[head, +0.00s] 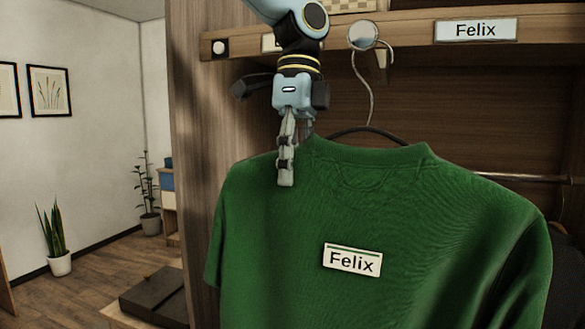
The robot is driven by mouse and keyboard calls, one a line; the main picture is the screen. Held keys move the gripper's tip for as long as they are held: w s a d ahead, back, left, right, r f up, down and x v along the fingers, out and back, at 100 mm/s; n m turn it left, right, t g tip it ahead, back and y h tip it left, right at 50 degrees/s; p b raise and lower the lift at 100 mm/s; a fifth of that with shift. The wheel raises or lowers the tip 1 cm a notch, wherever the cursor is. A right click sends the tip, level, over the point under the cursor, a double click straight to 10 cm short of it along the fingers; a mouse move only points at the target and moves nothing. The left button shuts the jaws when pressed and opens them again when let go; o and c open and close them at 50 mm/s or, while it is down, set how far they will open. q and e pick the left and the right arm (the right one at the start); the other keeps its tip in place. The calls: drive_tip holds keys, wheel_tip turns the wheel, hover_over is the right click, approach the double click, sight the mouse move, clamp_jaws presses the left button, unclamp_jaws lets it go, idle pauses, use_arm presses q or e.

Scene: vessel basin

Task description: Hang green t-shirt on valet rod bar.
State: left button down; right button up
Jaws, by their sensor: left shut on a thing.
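The green t-shirt (450,220) hangs upright on a dark hanger (370,131), with a "Felix" tag (352,260) on its chest. My left gripper (287,178) points down and is shut on the shirt's shoulder, left of the collar. My right gripper is not in view.
A wooden shelf edge (400,40) with a "Felix" label (476,30) runs above the shirt. A wardrobe rail (530,178) lies behind at right. The wardrobe's side panel (200,130) stands left. A dark box (155,295) sits low at left, with open floor beyond.

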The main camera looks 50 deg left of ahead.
use_arm(q)
drive_tip(key=c, duration=1.2)
unclamp_jaws()
drive_tip(key=o, duration=0.4)
drive_tip(key=v, duration=0.7)
drive_tip(key=shift+a+r, duration=0.1)
drive_tip(key=shift+r, duration=0.2)
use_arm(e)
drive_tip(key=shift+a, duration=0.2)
use_arm(q)
drive_tip(key=shift+r, duration=0.1)
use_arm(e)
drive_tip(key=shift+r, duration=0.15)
